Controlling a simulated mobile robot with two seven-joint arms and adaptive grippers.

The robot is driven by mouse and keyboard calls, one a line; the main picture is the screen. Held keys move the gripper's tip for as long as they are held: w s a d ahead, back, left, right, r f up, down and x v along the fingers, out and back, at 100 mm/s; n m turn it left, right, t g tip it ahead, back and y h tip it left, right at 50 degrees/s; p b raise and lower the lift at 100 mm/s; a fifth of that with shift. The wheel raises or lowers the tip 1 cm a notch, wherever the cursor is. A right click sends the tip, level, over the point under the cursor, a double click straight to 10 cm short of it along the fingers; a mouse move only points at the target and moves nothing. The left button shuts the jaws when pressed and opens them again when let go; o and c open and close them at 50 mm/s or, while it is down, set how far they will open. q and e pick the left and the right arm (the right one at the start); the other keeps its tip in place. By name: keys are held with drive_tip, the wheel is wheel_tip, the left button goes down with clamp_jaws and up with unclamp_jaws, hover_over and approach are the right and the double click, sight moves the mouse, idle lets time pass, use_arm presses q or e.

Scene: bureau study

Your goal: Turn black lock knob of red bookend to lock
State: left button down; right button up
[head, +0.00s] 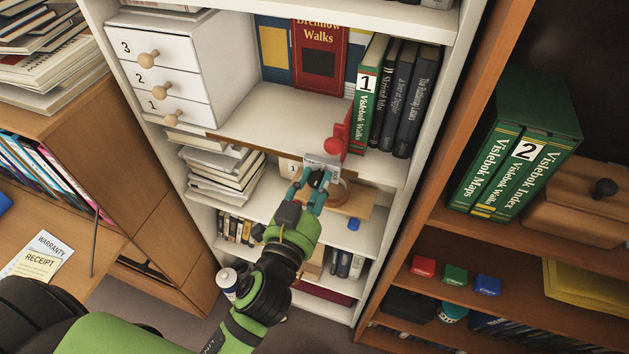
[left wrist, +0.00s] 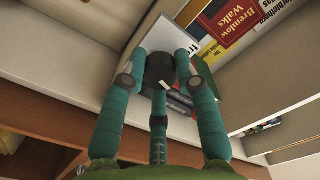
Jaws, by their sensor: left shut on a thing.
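The red bookend (head: 339,134) stands on the white shelf of the bookcase, just left of the green book marked 1 (head: 366,95). A pale grey plate (head: 323,160) shows at its front, at the shelf edge. My left gripper (head: 317,183) reaches up to this plate from below and in front. In the left wrist view its teal fingers (left wrist: 160,75) are shut around the black lock knob (left wrist: 158,67), which has a small white mark. In the head view the fingers hide the knob. My right gripper is in neither view.
A white drawer box (head: 180,65) stands on the shelf at left, and dark books (head: 408,100) at right. The brown cabinet (head: 455,190) stands close on the right.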

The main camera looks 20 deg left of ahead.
use_arm(q)
drive_tip(key=m+p, duration=0.1)
drive_tip(key=m, duration=0.2)
drive_tip(key=shift+m, duration=0.4)
drive_tip(key=m+p, duration=0.1)
drive_tip(key=m, duration=0.2)
drive_tip(key=shift+m, duration=0.3)
drive_tip(key=m+p, duration=0.1)
drive_tip(key=m, duration=0.3)
drive_tip(key=shift+m+p, duration=0.35)
drive_tip(key=shift+m, duration=1.55)
drive_tip(key=c, duration=0.9)
unclamp_jaws()
drive_tip(key=shift+c, duration=0.2)
